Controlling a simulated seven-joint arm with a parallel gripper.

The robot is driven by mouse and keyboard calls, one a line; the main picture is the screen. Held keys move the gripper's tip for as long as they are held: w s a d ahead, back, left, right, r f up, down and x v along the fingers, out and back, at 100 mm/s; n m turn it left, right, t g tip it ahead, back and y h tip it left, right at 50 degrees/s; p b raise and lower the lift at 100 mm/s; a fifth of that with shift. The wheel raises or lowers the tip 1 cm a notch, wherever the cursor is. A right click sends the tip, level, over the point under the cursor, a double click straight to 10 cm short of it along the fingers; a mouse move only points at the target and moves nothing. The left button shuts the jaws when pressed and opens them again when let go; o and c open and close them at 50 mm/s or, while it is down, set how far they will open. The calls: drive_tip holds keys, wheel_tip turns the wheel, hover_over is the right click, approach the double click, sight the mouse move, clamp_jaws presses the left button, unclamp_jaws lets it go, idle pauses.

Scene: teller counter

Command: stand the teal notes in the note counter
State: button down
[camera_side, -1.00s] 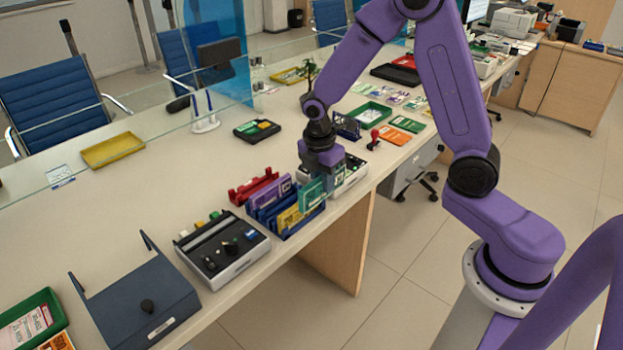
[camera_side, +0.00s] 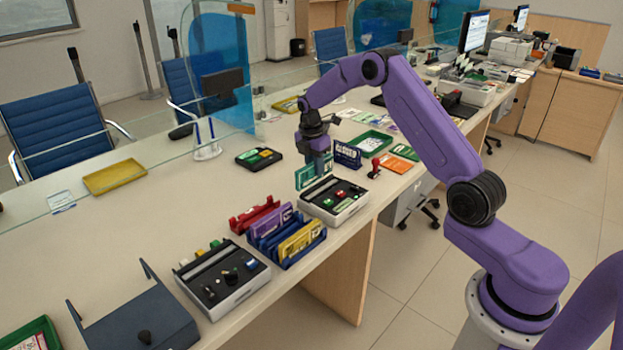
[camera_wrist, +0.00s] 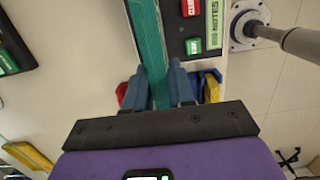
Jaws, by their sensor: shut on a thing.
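My gripper (camera_side: 318,158) is shut on the teal notes (camera_side: 306,178) and holds them upright, long edge along the slot side of the note counter (camera_side: 350,210). The counter is a light box with a black top and red and green buttons. In the wrist view the teal notes (camera_wrist: 146,40) run up from between my fingers (camera_wrist: 160,82), beside the counter's dark top (camera_wrist: 197,25) with its "NOTES" label. The notes' lower edge is close to the counter's back left; I cannot tell whether it is in the slot or above it.
A similar device (camera_side: 235,295) is further left. A dark blue holder (camera_side: 347,153) and red stamp (camera_side: 374,168) stand close behind right.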

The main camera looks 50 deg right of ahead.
drive_tip(key=shift+w+d+f, duration=0.3)
drive_tip(key=shift+d+f, duration=0.55)
drive_tip(key=shift+d, duration=0.1)
drive_tip(key=shift+w+d+f, duration=0.35)
drive_tip(key=shift+d+f, duration=0.45)
drive_tip(key=shift+d, duration=0.15)
drive_tip(key=shift+w+d+f, duration=0.3)
drive_tip(key=shift+d+f, duration=0.55)
drive_tip(key=shift+d, duration=0.1)
drive_tip(key=shift+f, duration=0.15)
drive_tip(key=shift+f, duration=0.95)
drive_tip(key=c, duration=0.9)
unclamp_jaws()
drive_tip(key=shift+r, duration=0.1)
drive_tip(key=shift+r, duration=3.45)
drive_tip(key=shift+a, duration=0.1)
